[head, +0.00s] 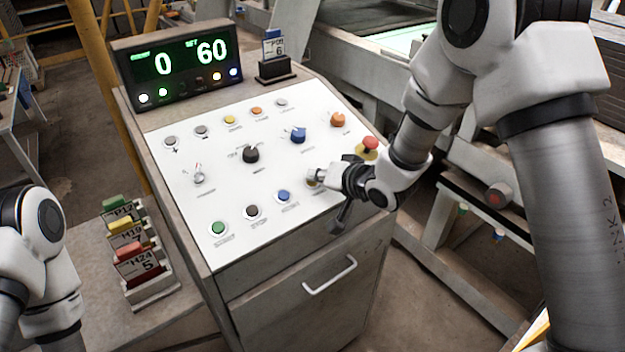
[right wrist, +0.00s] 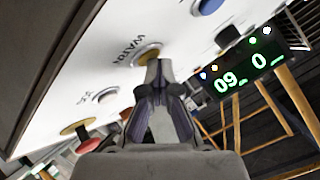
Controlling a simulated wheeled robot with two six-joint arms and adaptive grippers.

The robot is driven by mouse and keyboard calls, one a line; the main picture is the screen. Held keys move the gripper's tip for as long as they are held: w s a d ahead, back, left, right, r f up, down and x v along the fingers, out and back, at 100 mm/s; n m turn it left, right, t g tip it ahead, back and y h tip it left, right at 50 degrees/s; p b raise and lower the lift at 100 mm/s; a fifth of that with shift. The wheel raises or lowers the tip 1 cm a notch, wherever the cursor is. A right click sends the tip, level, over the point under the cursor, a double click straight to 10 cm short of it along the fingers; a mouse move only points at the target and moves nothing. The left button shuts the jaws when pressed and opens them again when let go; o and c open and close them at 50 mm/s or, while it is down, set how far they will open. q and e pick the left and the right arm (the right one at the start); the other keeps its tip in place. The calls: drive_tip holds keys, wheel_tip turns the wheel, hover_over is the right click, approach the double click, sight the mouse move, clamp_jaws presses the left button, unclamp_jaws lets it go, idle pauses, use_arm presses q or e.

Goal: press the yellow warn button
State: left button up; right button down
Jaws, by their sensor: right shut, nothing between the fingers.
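The yellow warn button (right wrist: 149,50), with the label WARN beside it, is on the white sloping panel in the right wrist view. In the head view only a sliver of the button (head: 311,183) shows behind the gripper. My right gripper (head: 316,176) is shut and empty, its tips at the button. In the right wrist view the closed fingertips (right wrist: 154,66) overlap the button's near edge; I cannot tell whether they touch or press it. My left arm shows at the left edge of the head view, its gripper out of view.
The white panel (head: 185,225) has a blue button (head: 284,196), green button (head: 218,228) and several knobs nearby. A red emergency stop (head: 370,143) on yellow sits behind my right wrist. A display (head: 180,68) reading 0 and 60 stands at the back.

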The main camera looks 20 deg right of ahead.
drive_tip(key=shift+s+d+r+p, duration=0.1)
drive_tip(key=shift+s+r+p, duration=0.15)
drive_tip(key=shift+r+p, duration=0.45)
drive_tip(key=r+p, duration=0.1)
drive_tip(key=s+r+p, duration=0.1)
drive_tip(key=r, duration=0.1)
drive_tip(key=r+p, duration=0.1)
drive_tip(key=p, duration=0.1)
drive_tip(key=shift+s+d+r, duration=0.15)
drive_tip(key=shift+d+r, duration=0.1)
drive_tip(key=shift+r, duration=0.15)
idle(0.4)
